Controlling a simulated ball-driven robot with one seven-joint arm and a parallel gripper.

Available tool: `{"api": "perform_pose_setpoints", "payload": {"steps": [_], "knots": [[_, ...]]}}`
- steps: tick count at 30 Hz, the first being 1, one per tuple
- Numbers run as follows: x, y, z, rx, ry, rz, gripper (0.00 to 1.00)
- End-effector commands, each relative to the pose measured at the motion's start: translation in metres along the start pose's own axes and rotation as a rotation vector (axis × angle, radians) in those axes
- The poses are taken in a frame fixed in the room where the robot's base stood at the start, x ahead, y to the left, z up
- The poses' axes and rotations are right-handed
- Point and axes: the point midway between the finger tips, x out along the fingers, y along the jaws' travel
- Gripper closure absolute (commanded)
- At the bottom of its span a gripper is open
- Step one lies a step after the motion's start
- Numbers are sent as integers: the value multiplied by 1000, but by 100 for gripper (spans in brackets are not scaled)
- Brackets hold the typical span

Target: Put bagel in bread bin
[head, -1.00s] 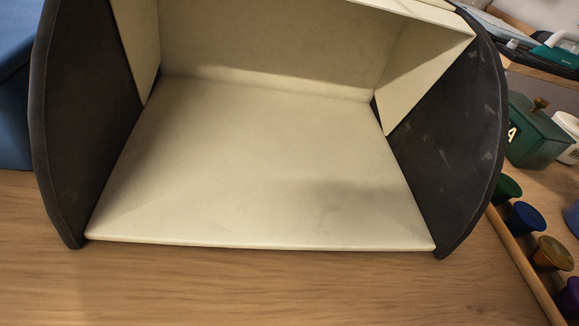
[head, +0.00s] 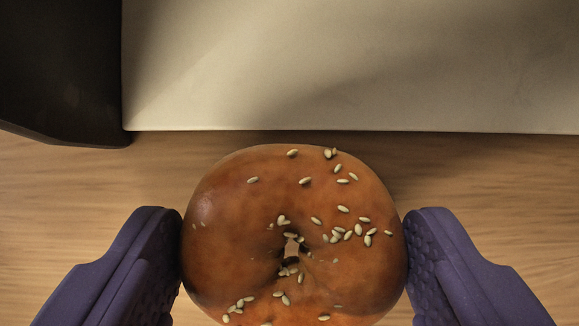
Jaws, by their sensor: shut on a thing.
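The bagel (head: 235,225) is brown, glossy and dotted with pale seeds, with a small hole in its middle. My gripper (head: 293,235) is shut on it, with one purple finger at its left side and one at its right. The bread bin (head: 350,70) lies just beyond the bagel. Its cream floor and front edge show across the top, with the dark left side wall (head: 60,70) at the upper left. The bagel is in front of the bin's front edge, outside it. The bin's lid and right wall are out of view. The bagel's lower edge is cut off.
The wooden counter (head: 60,180) runs beneath the bagel and in front of the bin. The visible bin floor is empty. The dark left wall's lower corner juts slightly past the front edge.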

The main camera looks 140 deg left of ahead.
Motion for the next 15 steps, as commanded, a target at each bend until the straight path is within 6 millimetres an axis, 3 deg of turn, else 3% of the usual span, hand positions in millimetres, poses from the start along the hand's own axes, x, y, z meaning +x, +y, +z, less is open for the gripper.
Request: {"api": "perform_pose_setpoints", "payload": {"steps": [1,3,15], "knots": [[12,2,10,0,-2,1,31],[18,3,16,1,-2,1,31],[21,3,17,1,0,1,31]]}}
